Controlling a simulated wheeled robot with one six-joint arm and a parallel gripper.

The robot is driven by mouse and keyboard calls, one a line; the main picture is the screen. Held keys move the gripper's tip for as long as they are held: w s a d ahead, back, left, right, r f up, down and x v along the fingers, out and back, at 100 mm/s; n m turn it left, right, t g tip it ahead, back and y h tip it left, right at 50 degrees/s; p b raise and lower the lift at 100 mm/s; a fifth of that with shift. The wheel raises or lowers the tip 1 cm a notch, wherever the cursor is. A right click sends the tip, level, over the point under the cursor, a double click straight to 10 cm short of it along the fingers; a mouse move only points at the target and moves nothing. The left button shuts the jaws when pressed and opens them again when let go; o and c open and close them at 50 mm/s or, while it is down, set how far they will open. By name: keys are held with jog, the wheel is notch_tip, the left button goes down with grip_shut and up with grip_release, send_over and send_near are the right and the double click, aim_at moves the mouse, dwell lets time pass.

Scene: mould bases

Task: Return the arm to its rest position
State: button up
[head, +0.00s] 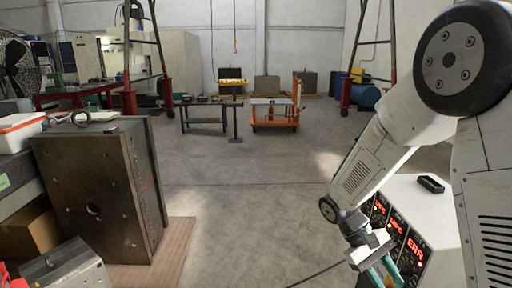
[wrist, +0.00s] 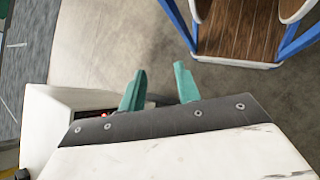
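My arm comes in from the right side of the head view and bends down to my gripper (head: 382,272), which is low at the right, in front of a white cabinet. In the wrist view my gripper's two teal fingers (wrist: 160,90) stand apart with nothing between them. In the head view the fingers are partly cut off by the lower edge.
The white cabinet (head: 440,205) with red lit displays stands close to my gripper. A large steel mould base (head: 95,190) stands on a wooden board at the left. An orange cart (head: 275,113) and a workbench (head: 205,112) stand farther back. The middle floor is clear.

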jog(key=s+a+r+m+t+y, duration=0.3)
jog(key=s+r+t+y, duration=0.3)
jog(key=s+r, duration=1.1)
notch_tip(320, 180, up, 2)
jog(key=a+t, duration=0.1)
jog(key=t, duration=0.1)
jog(key=shift+a+t, duration=0.15)
jog(key=shift+t, duration=0.25)
